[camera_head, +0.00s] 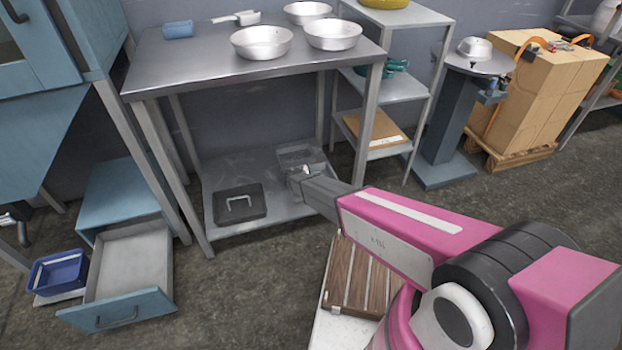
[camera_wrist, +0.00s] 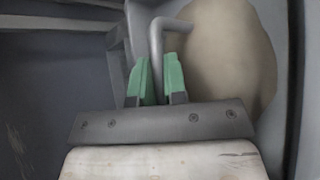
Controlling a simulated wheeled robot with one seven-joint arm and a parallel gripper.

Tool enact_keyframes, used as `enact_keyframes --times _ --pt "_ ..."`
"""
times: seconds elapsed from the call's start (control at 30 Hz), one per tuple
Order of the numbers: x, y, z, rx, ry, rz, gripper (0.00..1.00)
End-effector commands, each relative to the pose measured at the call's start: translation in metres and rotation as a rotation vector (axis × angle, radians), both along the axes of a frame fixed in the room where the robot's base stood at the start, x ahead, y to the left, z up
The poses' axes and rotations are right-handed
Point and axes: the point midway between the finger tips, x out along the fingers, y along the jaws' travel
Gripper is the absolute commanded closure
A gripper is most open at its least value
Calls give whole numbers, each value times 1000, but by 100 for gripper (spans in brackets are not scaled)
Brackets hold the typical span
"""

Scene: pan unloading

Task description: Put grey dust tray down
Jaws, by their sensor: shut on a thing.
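The grey dust tray (camera_head: 301,153) is at the lower shelf (camera_head: 210,170) of the metal table, at its back right. In the wrist view, its bent grey handle (camera_wrist: 156,45) runs between the green fingertips of my gripper (camera_wrist: 160,78). My gripper (camera_head: 297,177) is shut on this handle. A beige heap (camera_wrist: 228,60) shows beside the handle in the wrist view. In the head view, my gripper partly hides the tray's near side. I cannot tell whether the tray's underside touches the shelf.
A dark box with a handle (camera_head: 239,206) sits on the lower shelf to the left. The tabletop (camera_head: 200,65) above holds several metal bowls. Table legs stand close on both sides. An open drawer (camera_head: 130,265) and a blue bin (camera_head: 60,271) are at left.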

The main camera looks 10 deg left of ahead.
Motion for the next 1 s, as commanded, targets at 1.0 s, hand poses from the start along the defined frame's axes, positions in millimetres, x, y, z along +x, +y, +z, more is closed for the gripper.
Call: enact_keyframes --times 1.0 --pt "-2 0 -19 0 0 0 62"
